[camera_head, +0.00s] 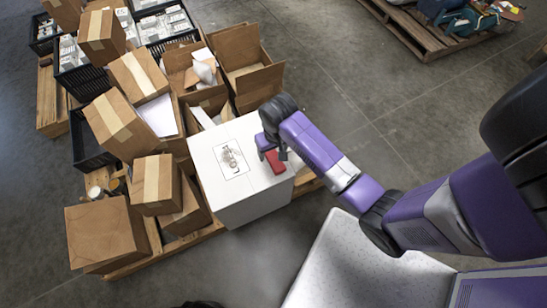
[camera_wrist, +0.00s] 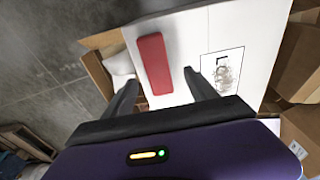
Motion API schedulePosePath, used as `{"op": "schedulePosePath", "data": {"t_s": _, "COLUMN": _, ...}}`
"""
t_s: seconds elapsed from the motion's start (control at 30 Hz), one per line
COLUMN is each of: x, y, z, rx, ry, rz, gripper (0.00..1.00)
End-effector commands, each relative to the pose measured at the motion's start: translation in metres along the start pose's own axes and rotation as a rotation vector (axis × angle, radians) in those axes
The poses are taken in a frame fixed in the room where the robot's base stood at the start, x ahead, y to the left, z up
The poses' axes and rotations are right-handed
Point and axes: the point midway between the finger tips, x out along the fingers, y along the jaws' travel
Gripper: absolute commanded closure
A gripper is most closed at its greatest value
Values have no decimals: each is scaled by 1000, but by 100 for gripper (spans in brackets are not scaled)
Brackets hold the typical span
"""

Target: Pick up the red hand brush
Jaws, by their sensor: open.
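A red block-like thing, which I take to be the red hand brush (camera_head: 275,161), lies on top of a white box (camera_head: 220,163) near its right edge. It also shows in the wrist view (camera_wrist: 155,63) as a long red shape lying flat on the white top; no bristles show. My gripper (camera_head: 272,153) is over the box top, close to the brush. In the wrist view, the two dark fingers of my gripper (camera_wrist: 160,83) stand apart on either side of the brush's near end, with nothing held between them. The gap in height between fingers and brush is hard to tell.
A printed picture (camera_head: 231,159) is on the box top beside the brush. Cardboard boxes (camera_head: 113,124) and black crates (camera_head: 76,73) crowd the pallet to the left. Another pallet (camera_head: 425,32) with goods stands at upper right. Bare concrete floor (camera_head: 345,80) lies between.

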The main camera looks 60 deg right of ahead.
Motion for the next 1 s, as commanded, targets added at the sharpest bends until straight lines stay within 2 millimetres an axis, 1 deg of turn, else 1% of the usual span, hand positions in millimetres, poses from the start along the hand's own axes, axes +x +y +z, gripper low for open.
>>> {"op": "schedulePosePath", "data": {"t_s": 0.03, "x": 8, "y": 0, "z": 0, "rx": -2, "ry": 0, "rz": 0, "gripper": 34}}
{"op": "schedulePosePath", "data": {"t_s": 0.17, "x": 20, "y": 1, "z": 1, "rx": -3, "ry": 1, "rz": 1, "gripper": 34}}
{"op": "schedulePosePath", "data": {"t_s": 0.4, "x": 53, "y": 3, "z": 3, "rx": -3, "ry": 2, "rz": 2, "gripper": 34}}
{"op": "schedulePosePath", "data": {"t_s": 0.47, "x": 59, "y": 4, "z": 2, "rx": -2, "ry": 2, "rz": 2, "gripper": 34}}
{"op": "schedulePosePath", "data": {"t_s": 0.6, "x": 65, "y": 4, "z": 2, "rx": -1, "ry": 4, "rz": 1, "gripper": 34}}
{"op": "schedulePosePath", "data": {"t_s": 0.77, "x": 64, "y": 4, "z": 2, "rx": -1, "ry": 4, "rz": 1, "gripper": 34}}
{"op": "schedulePosePath", "data": {"t_s": 0.8, "x": 64, "y": 4, "z": 2, "rx": -1, "ry": 4, "rz": 1, "gripper": 36}}
{"op": "schedulePosePath", "data": {"t_s": 0.97, "x": 64, "y": 4, "z": 2, "rx": -1, "ry": 4, "rz": 1, "gripper": 67}}
{"op": "schedulePosePath", "data": {"t_s": 1.0, "x": 64, "y": 4, "z": 2, "rx": -1, "ry": 4, "rz": 1, "gripper": 75}}
